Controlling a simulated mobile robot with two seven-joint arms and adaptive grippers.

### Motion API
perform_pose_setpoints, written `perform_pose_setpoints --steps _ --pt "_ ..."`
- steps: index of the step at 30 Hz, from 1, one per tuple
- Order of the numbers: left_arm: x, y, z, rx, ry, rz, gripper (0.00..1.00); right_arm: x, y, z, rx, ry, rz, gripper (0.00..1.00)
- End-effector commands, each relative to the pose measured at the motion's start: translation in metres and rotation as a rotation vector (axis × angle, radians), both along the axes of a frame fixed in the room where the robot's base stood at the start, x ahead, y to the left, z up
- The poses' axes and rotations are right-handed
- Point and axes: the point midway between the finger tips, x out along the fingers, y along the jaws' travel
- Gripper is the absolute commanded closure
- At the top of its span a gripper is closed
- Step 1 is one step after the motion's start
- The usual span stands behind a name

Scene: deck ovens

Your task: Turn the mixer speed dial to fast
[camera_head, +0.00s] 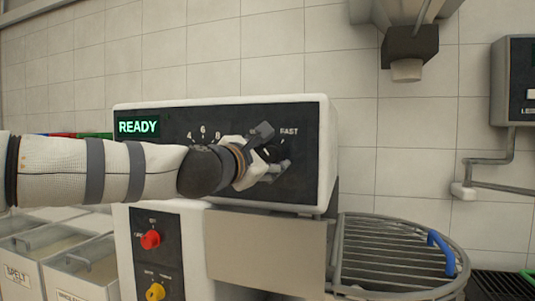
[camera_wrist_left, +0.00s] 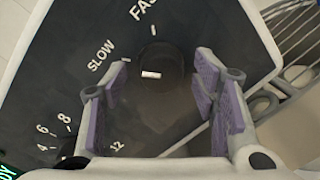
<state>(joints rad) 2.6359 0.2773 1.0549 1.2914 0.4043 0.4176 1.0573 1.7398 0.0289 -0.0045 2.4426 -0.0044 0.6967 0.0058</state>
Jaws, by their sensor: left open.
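The mixer speed dial (camera_wrist_left: 166,60) is a dark round knob with a short white mark, on a black panel beside the words SLOW and FAST. The dial also shows partly in the head view (camera_head: 271,153), between my fingers. My left gripper (camera_head: 274,150) is at the panel, just left of and below FAST. In the left wrist view the left gripper (camera_wrist_left: 161,72) is open, its purple-padded fingers on either side of the dial, with gaps showing. My right gripper is not in view.
A numbered dial scale (camera_head: 203,133) lies left of my gripper, with a green READY display (camera_head: 138,127) farther left. Below are a red knob (camera_head: 150,240) and a yellow knob (camera_head: 155,291). A wire bowl guard (camera_head: 385,250) with a blue handle (camera_head: 441,250) stands at lower right.

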Motion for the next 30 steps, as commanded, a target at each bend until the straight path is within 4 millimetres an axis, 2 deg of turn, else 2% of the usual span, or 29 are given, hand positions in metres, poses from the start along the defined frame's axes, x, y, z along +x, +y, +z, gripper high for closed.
perform_pose_setpoints --steps 10,11,15,17,30 --pt "0.0063 -0.0030 -0.0010 0.001 0.000 -0.001 0.46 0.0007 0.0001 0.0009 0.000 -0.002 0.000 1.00" --pt "0.0063 -0.0030 -0.0010 0.001 0.000 -0.001 0.50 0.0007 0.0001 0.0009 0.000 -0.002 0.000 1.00" --pt "0.0062 -0.0029 -0.0010 0.001 0.000 -0.001 0.82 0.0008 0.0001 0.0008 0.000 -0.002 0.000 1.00" --pt "0.0062 -0.0029 -0.0010 0.001 0.000 -0.001 0.94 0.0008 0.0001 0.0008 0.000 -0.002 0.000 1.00" --pt "0.0052 -0.0034 0.0030 0.058 -0.021 -0.001 0.94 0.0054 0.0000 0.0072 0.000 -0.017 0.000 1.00"
